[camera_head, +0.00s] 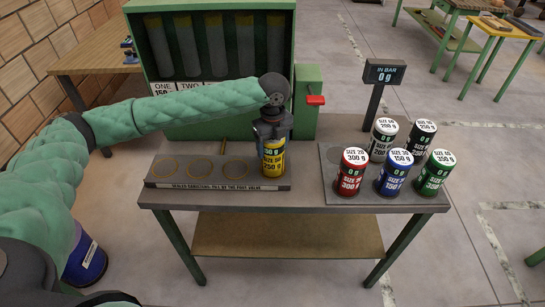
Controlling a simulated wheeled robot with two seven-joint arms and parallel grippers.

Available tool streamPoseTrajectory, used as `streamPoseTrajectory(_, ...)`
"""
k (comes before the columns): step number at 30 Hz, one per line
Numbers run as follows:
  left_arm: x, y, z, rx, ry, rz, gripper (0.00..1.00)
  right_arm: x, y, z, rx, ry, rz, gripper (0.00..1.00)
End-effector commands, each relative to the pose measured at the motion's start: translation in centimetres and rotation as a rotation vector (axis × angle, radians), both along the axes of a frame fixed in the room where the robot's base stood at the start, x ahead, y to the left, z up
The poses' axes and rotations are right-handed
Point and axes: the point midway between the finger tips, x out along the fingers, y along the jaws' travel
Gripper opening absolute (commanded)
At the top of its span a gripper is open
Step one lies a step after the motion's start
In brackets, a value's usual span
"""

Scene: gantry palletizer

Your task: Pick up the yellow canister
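The yellow canister (273,160) stands upright at the right end of the grey strip (217,185) on the table, beside a row of empty ring marks. It has a black band and white lettering. My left gripper (272,134) points down directly over it. The dark fingers are at the canister's top and hide its lid. I cannot tell whether they are closed on it. My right gripper is out of view.
Red (351,173), blue (394,174) and green (435,174) canisters, with others behind, stand on a grey pad at right. A display post (375,105) rises behind them. A green dispenser (215,10) with a red lever (315,100) stands behind my gripper.

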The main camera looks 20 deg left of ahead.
Motion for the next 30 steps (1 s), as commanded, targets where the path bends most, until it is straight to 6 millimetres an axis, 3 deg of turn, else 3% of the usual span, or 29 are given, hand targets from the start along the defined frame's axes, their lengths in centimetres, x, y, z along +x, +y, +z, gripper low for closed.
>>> streamPoseTrajectory(1, 0.0, 0.0, 0.0, 0.0, 0.0, 0.0, 0.56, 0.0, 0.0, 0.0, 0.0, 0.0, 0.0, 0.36)
streamPoseTrajectory(8, 0.0, 0.0, 0.1, -0.001, -0.001, 0.0, 0.13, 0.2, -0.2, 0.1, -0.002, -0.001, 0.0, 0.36)
streamPoseTrajectory(19, 0.1, 0.0, 0.9, -0.001, -0.002, 0.0, 0.13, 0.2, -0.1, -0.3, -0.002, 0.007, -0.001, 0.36)
streamPoseTrajectory(22, 0.1, 0.0, 2.1, -0.001, -0.003, 0.0, 0.13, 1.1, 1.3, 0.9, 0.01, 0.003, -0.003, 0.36)
streamPoseTrajectory(30, 0.1, 0.0, 6.5, -0.001, -0.004, 0.0, 0.13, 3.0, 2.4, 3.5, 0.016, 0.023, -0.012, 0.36)
